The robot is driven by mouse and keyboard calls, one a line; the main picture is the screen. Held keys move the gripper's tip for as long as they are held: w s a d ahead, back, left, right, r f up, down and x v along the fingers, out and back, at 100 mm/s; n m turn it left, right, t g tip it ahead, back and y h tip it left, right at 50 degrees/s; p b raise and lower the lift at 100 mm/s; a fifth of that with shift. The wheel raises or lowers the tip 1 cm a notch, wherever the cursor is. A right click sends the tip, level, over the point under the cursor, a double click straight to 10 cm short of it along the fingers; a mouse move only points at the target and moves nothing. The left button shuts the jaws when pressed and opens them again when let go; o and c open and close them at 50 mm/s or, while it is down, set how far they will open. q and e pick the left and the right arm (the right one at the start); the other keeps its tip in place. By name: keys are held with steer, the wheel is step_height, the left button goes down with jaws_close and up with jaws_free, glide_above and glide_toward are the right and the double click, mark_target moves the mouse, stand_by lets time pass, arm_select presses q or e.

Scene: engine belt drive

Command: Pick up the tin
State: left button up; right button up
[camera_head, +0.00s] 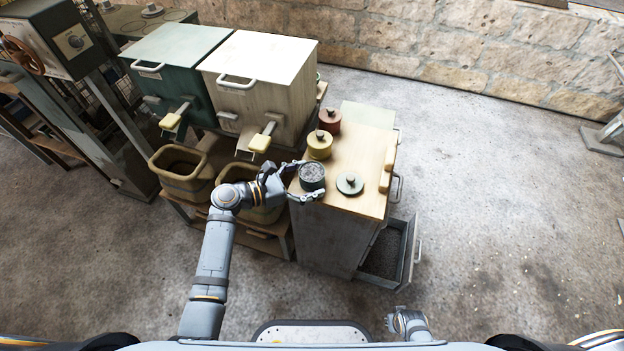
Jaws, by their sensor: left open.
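An open dark tin (312,177) with grey contents stands upright at the front left of the wooden cabinet top (352,150). My left gripper (315,180) is open, with one finger behind the tin and one in front of it. I cannot tell whether the fingers touch it.
An open drawer (388,250) sticks out from the cabinet's right side. Two large bins, one green (172,50) and one cream (262,65), stand at the back left. Brown tubs (181,170) sit below them. The floor on the right (500,200) is clear.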

arm_select(q)
steer(key=shift+w+d, duration=0.25)
steer(key=shift+d, duration=0.2)
steer(key=shift+c, duration=0.2)
steer(key=c, duration=1.4)
